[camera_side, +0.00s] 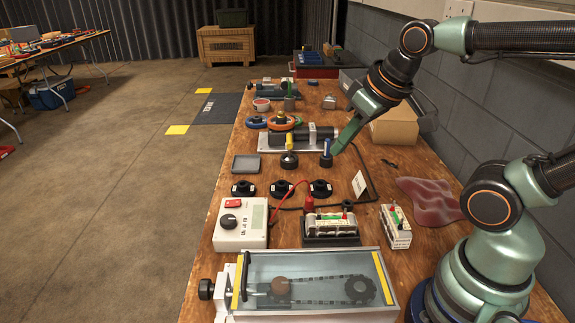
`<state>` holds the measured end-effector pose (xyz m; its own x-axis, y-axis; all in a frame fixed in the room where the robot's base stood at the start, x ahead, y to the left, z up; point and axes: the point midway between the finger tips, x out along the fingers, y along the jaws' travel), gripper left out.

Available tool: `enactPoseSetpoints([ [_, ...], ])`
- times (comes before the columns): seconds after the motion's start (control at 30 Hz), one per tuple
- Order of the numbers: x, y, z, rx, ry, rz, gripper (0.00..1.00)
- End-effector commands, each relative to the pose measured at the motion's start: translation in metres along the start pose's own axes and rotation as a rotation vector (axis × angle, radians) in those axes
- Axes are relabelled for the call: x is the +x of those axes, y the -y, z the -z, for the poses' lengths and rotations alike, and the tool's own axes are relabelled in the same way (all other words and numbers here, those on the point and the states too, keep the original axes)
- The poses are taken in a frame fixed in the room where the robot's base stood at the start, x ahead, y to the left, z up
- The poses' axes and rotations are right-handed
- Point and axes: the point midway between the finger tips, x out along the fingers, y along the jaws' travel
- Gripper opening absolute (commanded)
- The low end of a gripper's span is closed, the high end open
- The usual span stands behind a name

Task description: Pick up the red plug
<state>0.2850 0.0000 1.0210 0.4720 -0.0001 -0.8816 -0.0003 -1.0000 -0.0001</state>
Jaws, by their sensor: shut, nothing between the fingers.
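The red plug (308,204) stands upright at the back left of the black charger tray (330,241), beside a white battery pack (330,225). My gripper (335,151) is shut and empty, with its green tip pointing down and left. The tip is well behind the red plug, close to a blue post on a black base (326,157). I cannot tell whether it touches that post.
A second battery pack (396,227) stands right of the tray. A white meter (242,222) with a red lead is to the left, and a clear-topped box (312,285) is in front. Several black discs (282,188) lie behind. A crumpled red cloth (430,198) lies at right.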

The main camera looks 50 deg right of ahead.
Motion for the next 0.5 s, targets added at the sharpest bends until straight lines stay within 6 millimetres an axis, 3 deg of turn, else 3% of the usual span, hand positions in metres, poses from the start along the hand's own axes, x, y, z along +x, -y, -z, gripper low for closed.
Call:
enactPoseSetpoints([
  [0.23, 0.0, 0.0, 0.0001, 0.0, 0.0, 0.0, 0.0],
  [0.27, 0.0, 0.0, 0.0001, 0.0, 0.0, 0.0, 0.08],
  [0.4, 0.0, 0.0, 0.0001, 0.0, 0.0, 0.0, 0.61],
  [0.5, 0.0, 0.0, 0.0001, 0.0, 0.0, 0.0, 0.63],
])
